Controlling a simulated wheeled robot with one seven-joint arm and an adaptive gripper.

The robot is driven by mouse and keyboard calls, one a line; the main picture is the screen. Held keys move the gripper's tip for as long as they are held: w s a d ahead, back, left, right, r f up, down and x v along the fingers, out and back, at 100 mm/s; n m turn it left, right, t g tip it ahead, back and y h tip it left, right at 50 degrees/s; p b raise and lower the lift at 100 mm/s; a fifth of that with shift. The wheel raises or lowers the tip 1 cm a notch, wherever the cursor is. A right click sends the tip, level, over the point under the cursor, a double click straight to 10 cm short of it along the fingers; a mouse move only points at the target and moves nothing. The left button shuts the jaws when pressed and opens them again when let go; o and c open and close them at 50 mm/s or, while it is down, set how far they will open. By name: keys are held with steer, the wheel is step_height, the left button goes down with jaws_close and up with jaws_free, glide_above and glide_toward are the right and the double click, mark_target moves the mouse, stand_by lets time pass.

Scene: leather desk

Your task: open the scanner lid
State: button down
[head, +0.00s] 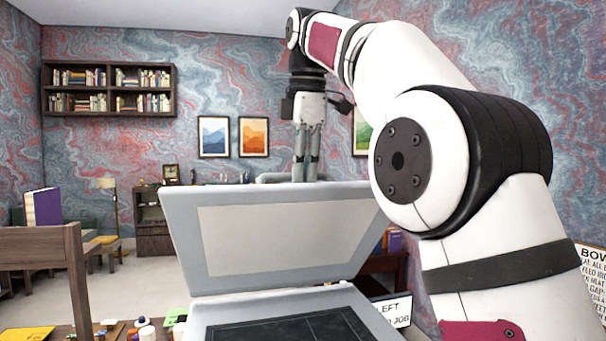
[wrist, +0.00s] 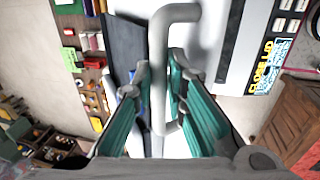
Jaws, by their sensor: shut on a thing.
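The grey scanner lid (head: 182,235) stands raised and tilted back in the head view, its pale inner panel facing me. Below it is the scanner base (head: 215,312) with a dark glass bed (head: 300,328), cut off by the lower frame edge. My gripper (head: 306,172) points down at the lid's far top edge; its fingertips are partly hidden behind the lid. In the wrist view, my gripper (wrist: 157,75) has its teal-lined fingers on both sides of a grey bar handle (wrist: 158,48) and is shut on it.
Small bottles and cards lie on the desk (head: 65,333) left of the scanner. A white sign (head: 396,312) stands right of the base. A wooden chair back (head: 40,248) is at left. Open air surrounds the lid's left side.

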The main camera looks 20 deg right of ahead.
steer(key=shift+w+f, duration=0.4)
steer(key=c, duration=1.6)
jaws_free()
steer(key=shift+w+f, duration=0.1)
steer(key=shift+w, duration=0.1)
steer(key=shift+s+r, duration=0.25)
steer(key=shift+f, duration=0.1)
